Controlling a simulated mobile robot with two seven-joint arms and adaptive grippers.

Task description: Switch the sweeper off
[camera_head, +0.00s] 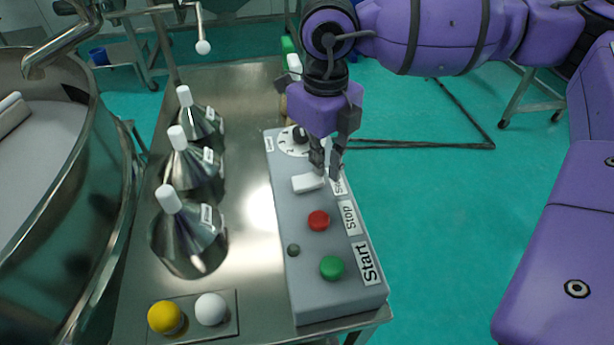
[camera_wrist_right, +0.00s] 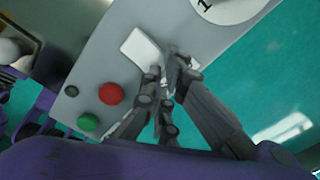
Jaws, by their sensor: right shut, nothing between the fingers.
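The grey control box (camera_head: 305,270) lies along the right edge of the steel table. On it is a white rocker switch (camera_head: 306,184), next to a label that is partly covered by my gripper. My right gripper (camera_head: 327,170) points down over the box, shut and empty, with its fingertips at the right edge of the switch. In the wrist view the switch (camera_wrist_right: 140,48) lies just left of the fingertips (camera_wrist_right: 172,65); I cannot tell whether they touch it. Which way the switch is tipped is unclear. My left gripper is not in view.
The red Stop button (camera_head: 318,220), green Start button (camera_head: 332,267) and a round dial (camera_head: 298,140) are on the same box. Several steel cones (camera_head: 185,245) with white tips stand left of it. A large steel sieve drum (camera_head: 95,240) fills the left side.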

